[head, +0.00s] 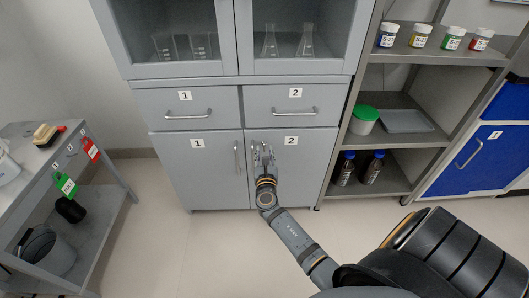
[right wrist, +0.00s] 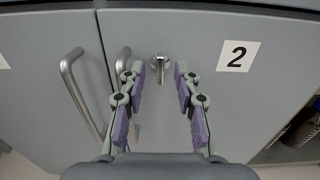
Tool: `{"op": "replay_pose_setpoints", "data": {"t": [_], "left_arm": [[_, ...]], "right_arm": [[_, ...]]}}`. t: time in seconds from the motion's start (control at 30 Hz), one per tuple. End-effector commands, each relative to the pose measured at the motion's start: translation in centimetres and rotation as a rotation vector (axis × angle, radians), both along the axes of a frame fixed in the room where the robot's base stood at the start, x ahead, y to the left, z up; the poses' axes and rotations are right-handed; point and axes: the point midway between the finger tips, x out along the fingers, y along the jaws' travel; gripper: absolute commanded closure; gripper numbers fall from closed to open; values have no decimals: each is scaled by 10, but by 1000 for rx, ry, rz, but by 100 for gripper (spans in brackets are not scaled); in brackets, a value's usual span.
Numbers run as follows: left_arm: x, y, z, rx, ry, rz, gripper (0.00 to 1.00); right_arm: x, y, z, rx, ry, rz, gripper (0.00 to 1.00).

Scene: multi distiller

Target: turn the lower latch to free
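The lower latch (right wrist: 160,62) is a small silvery knob with a short lever hanging straight down. It sits on the grey lower door marked 2 (right wrist: 235,100), near that door's top left. My right gripper (right wrist: 160,73) is open, its two purple-padded fingers one on each side of the latch, with gaps between pads and lever. In the head view my right gripper (head: 263,155) is in front of the same door (head: 312,170) and hides the latch. The door is shut. My left gripper is in neither view.
A bar handle (right wrist: 78,90) on the left lower door and another (right wrist: 122,62) close to my left finger stand out from the doors. Drawers (head: 293,104) are above. Open shelves (head: 400,185) with bottles stand right, a grey cart (head: 100,235) left.

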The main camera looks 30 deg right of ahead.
Motion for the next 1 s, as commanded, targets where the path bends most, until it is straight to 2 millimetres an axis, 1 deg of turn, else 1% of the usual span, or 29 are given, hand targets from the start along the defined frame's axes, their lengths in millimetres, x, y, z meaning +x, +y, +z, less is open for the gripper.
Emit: {"op": "replay_pose_setpoints", "data": {"t": [0.03, 0.13, 0.37, 0.47, 0.6, 0.63, 1.0], "left_arm": [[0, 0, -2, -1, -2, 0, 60], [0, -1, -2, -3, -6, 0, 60], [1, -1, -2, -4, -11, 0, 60], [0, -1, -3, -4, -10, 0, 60], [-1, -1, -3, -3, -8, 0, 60], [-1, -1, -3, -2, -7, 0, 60], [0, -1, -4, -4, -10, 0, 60]], "right_arm": [[5, -3, 0, -1, -1, 0, 68], [9, -6, 0, 1, -1, 0, 68], [10, -6, 0, 1, 0, 0, 68], [9, -6, 0, 1, 0, 0, 79], [9, -6, 0, 1, 0, 0, 98], [9, -6, 0, 1, 0, 0, 100], [9, -6, -1, 17, -9, 0, 100]]}}
